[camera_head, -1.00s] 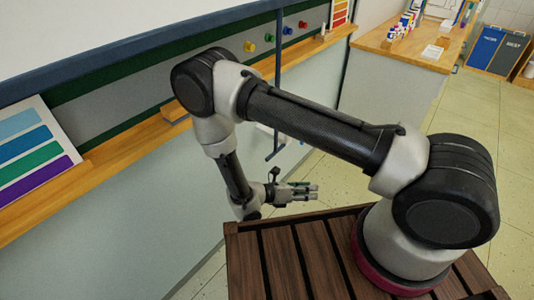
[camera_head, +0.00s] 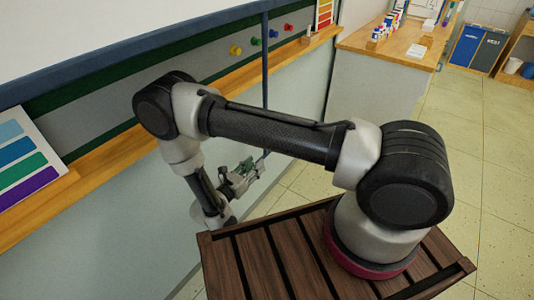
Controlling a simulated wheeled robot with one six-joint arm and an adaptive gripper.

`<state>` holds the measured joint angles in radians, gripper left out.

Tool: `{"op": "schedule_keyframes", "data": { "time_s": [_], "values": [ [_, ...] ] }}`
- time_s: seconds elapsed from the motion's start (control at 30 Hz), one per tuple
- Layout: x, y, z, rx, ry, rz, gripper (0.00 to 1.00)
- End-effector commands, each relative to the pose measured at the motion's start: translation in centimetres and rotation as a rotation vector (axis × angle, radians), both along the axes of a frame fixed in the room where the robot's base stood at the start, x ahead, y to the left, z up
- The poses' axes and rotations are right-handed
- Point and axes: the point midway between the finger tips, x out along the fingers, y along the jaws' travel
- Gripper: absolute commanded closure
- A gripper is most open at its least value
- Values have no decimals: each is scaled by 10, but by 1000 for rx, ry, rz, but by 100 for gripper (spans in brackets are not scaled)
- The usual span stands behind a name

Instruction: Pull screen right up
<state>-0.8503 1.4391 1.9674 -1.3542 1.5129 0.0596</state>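A white screen (camera_head: 95,35) with a blue lower bar (camera_head: 150,41) fills the upper left, in front of the board. A thin dark blue pull rod (camera_head: 266,75) hangs down past the ledge. Its lower end is close to my gripper (camera_head: 255,170), which is low in front of the pale wall. The gripper's fingers look spread, with a green part showing between them. I cannot tell whether they touch the rod. Nothing is visibly held.
A wooden ledge (camera_head: 105,157) runs along the wall, with a colour chart (camera_head: 25,155) at left. Coloured magnets (camera_head: 255,41) are on the board. A counter (camera_head: 395,52) with paint bottles stands at back right. The tiled floor (camera_head: 470,130) at right is clear.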

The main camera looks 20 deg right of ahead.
Motion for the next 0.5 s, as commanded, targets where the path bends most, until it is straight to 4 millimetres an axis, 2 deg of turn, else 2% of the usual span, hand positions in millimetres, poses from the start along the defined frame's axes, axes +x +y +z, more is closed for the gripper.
{"op": "schedule_keyframes", "data": {
  "time_s": [0.5],
  "values": [
    [42, -57, 0, 2, -2, 0, 65]
  ]
}}
